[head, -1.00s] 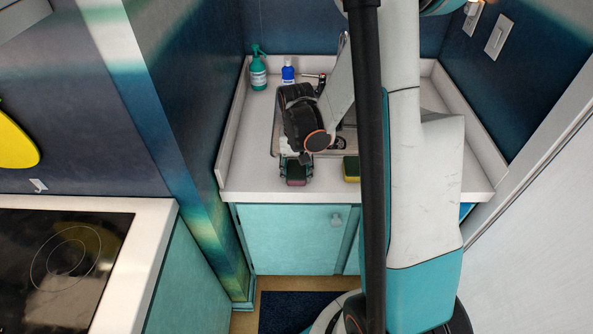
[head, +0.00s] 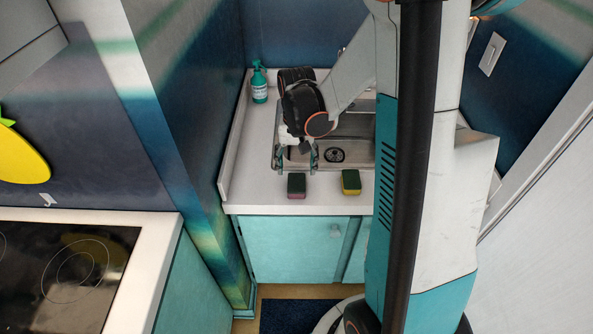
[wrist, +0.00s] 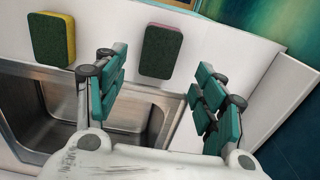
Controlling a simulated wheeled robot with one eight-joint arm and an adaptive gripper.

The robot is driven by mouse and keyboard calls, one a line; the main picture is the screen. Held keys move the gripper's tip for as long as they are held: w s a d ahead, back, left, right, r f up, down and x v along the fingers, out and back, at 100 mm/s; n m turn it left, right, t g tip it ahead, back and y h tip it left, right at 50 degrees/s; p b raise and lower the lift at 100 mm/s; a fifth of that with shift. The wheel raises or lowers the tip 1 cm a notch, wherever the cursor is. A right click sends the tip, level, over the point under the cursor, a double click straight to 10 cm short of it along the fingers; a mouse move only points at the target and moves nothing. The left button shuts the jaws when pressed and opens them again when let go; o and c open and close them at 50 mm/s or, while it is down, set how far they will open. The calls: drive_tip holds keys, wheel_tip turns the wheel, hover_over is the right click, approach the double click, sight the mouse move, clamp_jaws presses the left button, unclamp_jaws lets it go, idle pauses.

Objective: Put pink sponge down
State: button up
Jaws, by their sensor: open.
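The pink sponge (head: 296,186), with a dark green scouring face, rests on the white counter near its front edge, in front of the sink. In the wrist view the pink sponge (wrist: 161,51) lies flat beyond the fingertips, roughly between them and nearer the left finger. My gripper (head: 297,160) is open and empty, set back from the sponge over the sink's front left part. In the wrist view my gripper (wrist: 160,85) shows its two teal-padded fingers spread wide, with nothing between the pads.
A yellow and green sponge (head: 351,182) lies on the counter to the right of the pink one. The steel sink (head: 358,158) is behind both. A green spray bottle (head: 259,86) stands at the back left. Bare counter (head: 256,180) lies left of the pink sponge.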

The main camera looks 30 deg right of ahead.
drive_tip(key=shift+r+p, duration=0.4)
drive_tip(key=shift+r, duration=1.25)
